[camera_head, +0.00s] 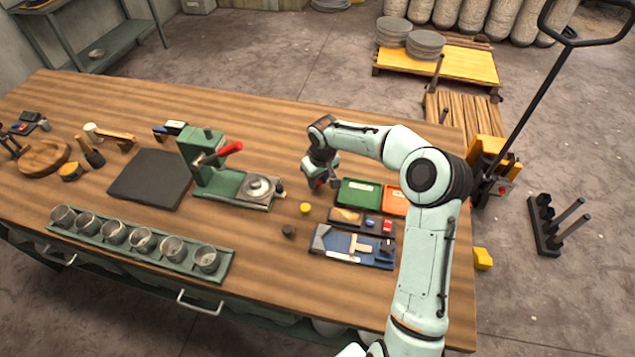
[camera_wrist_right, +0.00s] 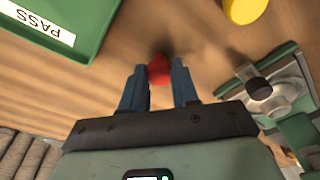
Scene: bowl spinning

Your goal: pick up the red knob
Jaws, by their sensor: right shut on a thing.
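The red knob (camera_wrist_right: 159,69) sits between the two blue fingers of my right gripper (camera_wrist_right: 160,82) in the right wrist view. The fingers are shut on it, close over the wooden table. In the head view my right gripper (camera_head: 321,184) points down just left of the green tray, and the knob is mostly hidden there by the gripper. I cannot tell whether the knob touches the tabletop. My left gripper is not in view.
A green tray (camera_head: 358,192) labelled PASS and an orange tray (camera_head: 395,200) stand to the right. A yellow knob (camera_head: 305,208) and a dark knob (camera_head: 288,231) lie nearby. A green press (camera_head: 210,170) with a red handle stands left. Tools lie on a blue mat (camera_head: 340,247).

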